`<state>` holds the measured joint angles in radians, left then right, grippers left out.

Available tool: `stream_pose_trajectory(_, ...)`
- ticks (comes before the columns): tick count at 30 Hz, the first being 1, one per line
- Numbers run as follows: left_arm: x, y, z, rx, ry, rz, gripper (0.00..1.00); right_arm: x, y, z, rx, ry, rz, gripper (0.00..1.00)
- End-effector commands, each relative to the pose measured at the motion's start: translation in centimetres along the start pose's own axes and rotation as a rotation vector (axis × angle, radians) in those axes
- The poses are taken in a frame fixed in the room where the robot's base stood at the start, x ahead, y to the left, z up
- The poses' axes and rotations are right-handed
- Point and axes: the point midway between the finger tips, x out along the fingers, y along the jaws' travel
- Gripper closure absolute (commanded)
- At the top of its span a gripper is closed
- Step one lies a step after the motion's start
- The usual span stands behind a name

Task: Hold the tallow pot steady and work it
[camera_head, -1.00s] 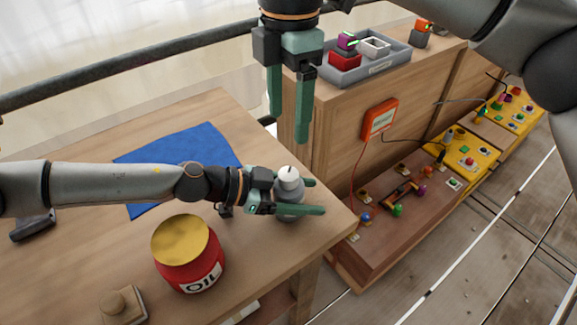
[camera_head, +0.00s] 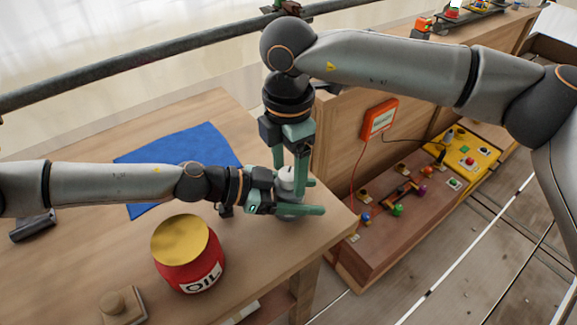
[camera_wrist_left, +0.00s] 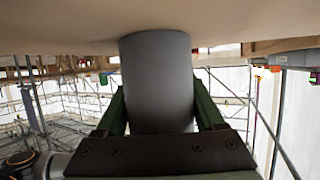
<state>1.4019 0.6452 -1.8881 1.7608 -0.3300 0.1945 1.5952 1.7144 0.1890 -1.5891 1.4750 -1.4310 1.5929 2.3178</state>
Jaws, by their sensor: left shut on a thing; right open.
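The tallow pot, a small grey pot with a white top (camera_head: 288,180), stands near the right edge of the wooden table. My left gripper (camera_head: 310,197) lies level and is shut around its body. In the left wrist view the grey pot body (camera_wrist_left: 158,75) sits between both fingers. My right gripper (camera_head: 290,168) points down from above, with its open fingers on either side of the pot's white top. Whether they touch the top cannot be told. The pot's lower part is partly hidden by the left fingers.
A red oil tin (camera_head: 188,262) with a yellow lid stands in front of the left arm. A blue cloth (camera_head: 200,146) lies behind it. A wooden block with a knob (camera_head: 122,305) is at the front left. An orange box (camera_head: 379,119) is on the cabinet side at right.

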Motion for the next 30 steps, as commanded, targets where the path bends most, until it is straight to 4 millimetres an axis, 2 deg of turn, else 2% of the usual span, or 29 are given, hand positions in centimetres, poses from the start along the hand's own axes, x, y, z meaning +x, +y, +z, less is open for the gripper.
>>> stream_pose_trajectory(6,0.0,-0.01,-0.03,0.0,0.0,0.0,0.93,-0.01,0.0,0.01,0.0,0.0,0.0,0.29)
stream_pose_trajectory(25,-0.01,0.0,-0.02,0.0,0.0,0.0,0.93,-0.06,0.01,0.0,0.0,0.0,0.001,1.0)
stream_pose_trajectory(30,0.0,0.0,-0.01,0.0,0.0,0.0,0.93,-0.07,0.02,0.0,-0.001,0.0,0.001,1.0)
